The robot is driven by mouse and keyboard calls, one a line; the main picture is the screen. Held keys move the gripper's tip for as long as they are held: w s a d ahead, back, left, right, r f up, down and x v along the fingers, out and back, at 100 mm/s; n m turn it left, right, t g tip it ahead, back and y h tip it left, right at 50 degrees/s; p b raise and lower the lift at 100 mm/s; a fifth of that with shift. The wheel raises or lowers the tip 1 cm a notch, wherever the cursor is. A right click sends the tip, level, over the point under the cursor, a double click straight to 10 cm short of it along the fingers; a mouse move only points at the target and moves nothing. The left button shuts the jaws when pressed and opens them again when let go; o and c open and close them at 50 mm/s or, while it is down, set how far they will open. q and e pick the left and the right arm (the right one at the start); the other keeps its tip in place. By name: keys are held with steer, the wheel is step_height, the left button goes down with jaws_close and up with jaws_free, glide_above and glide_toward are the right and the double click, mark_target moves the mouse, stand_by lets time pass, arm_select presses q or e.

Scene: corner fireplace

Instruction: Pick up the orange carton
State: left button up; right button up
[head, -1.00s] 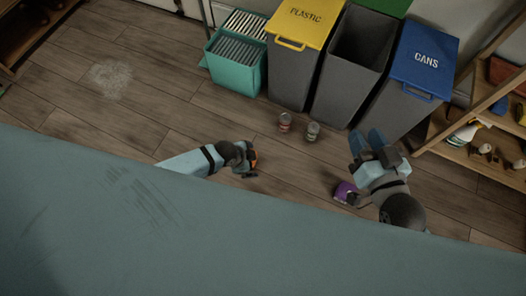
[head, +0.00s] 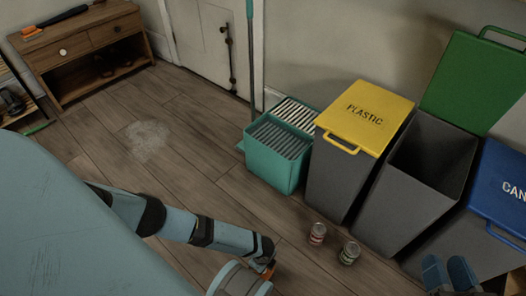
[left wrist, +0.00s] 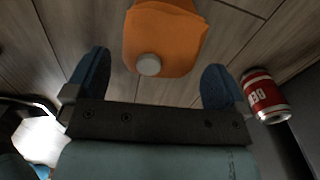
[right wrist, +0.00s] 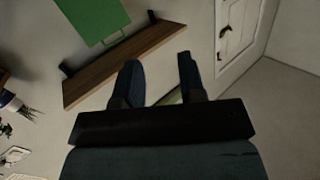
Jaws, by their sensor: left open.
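The orange carton (left wrist: 165,38) with a round grey cap fills the top middle of the left wrist view. Its far end is cut off by the frame. In the head view only a small orange part (head: 267,271) shows beyond my left arm. My left gripper (left wrist: 156,74) is open, with the carton's capped end between and just ahead of its fingertips. I cannot tell whether they touch it. My right gripper (head: 449,268) is at the lower right of the head view; its fingers are apart and empty in the right wrist view (right wrist: 158,62).
Behind are a teal crate (head: 273,164), the yellow-lidded plastic bin (head: 337,180), an open grey bin (head: 407,205) and the blue-lidded cans bin (head: 500,195).

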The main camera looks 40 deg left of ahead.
arm_select(q)
steer(key=shift+f, duration=0.75)
step_height(320, 180, down, 4)
steer(key=b, duration=0.4)
steer(key=shift+a+f, duration=0.1)
steer(key=shift+f, duration=0.15)
steer(key=shift+w+f, duration=0.1)
steer(key=shift+f, duration=0.25)
arm_select(e)
steer(key=w+n, duration=0.1)
steer(key=w+d+n+t+y, duration=0.1)
steer(key=n, duration=0.1)
steer(key=shift+w+d+r+t, duration=0.1)
steer(key=shift+d+r+t, duration=0.1)
steer(key=shift+r+t, duration=0.15)
arm_select(q)
steer(key=shift+r, duration=0.1)
steer(key=c, duration=1)
